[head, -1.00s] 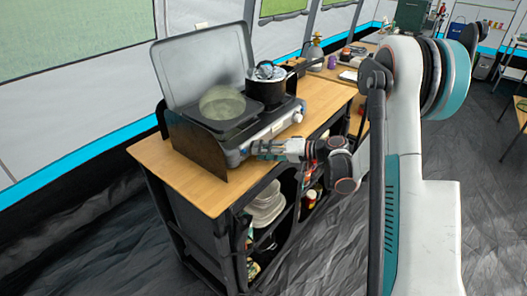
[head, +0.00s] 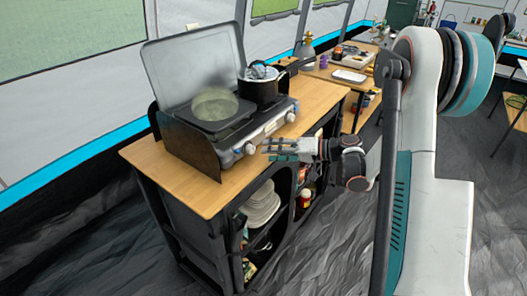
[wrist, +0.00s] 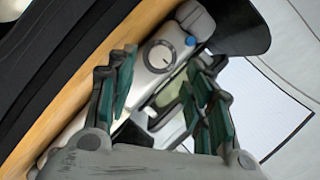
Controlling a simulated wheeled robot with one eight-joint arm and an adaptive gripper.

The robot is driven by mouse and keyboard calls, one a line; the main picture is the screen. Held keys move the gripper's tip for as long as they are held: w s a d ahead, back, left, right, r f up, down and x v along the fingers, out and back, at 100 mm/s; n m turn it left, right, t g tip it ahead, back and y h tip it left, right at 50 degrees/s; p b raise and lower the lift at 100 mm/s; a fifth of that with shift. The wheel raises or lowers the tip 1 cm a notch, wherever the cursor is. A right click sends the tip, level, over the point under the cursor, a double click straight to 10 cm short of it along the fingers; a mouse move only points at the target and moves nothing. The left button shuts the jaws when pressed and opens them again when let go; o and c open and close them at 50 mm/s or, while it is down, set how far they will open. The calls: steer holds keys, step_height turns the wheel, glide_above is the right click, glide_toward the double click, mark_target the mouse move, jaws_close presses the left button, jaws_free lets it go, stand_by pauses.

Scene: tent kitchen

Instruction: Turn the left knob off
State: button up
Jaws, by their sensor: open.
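The camp stove (head: 215,140) sits on the wooden cabinet top with its lid raised. Its left knob (head: 249,149) is on the front panel at the near left corner. In the wrist view a round pale knob (wrist: 160,55) with a dark ring lies between the fingers in the picture. A blue button (wrist: 190,41) is beside it. My gripper (head: 266,148) is open and empty, pointing at the left knob with a small gap before it. Its two fingers (wrist: 166,72) also show in the wrist view, spread apart. The right knob (head: 290,117) is farther along the panel.
The wooden counter edge (head: 212,207) lies below the panel. Shelves with stacked plates (head: 262,204) are under it. The floor in front is clear.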

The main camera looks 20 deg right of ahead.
steer(key=shift+v, duration=1)
